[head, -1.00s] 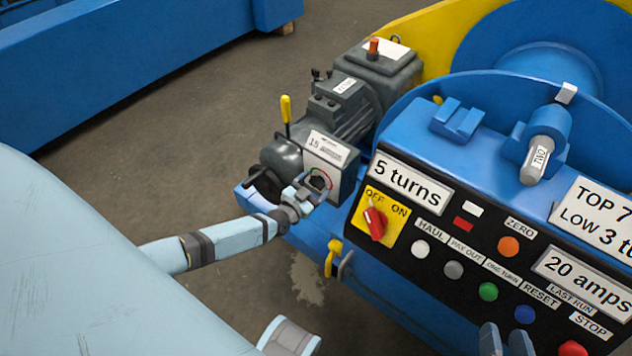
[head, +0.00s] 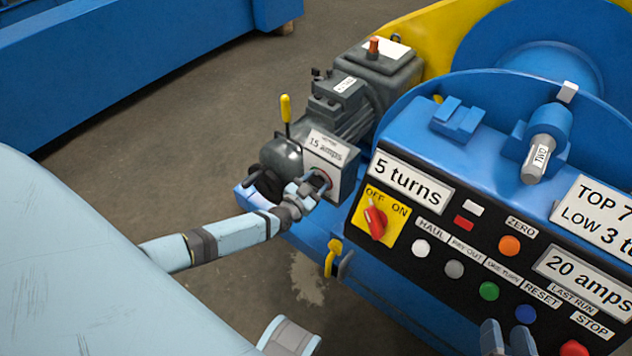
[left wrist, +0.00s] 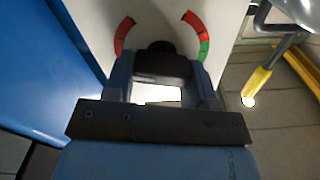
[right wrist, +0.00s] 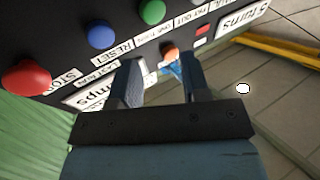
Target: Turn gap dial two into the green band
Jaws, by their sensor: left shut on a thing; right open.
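A dark dial knob (left wrist: 160,50) sits on a pale box (head: 345,178) labelled "15 amps", beside the grey motor. I cannot read a name for this dial. In the left wrist view its scale has a red arc (left wrist: 123,36) on the left and, on the right, a red part above a green band (left wrist: 204,48). The knob's pointer is hidden. My left gripper (head: 320,180) is shut on the knob, its fingers on either side of it. My right gripper (head: 507,332) is open and empty, in front of the panel's lower edge; it also shows in the right wrist view (right wrist: 160,78).
The black control panel (head: 400,253) carries a red switch (head: 374,221) and several coloured buttons. The red stop button (right wrist: 27,78) is near my right gripper. A yellow-topped lever (head: 286,110) stands behind the box. A cylinder marked "TWO" (head: 541,155) is above the panel.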

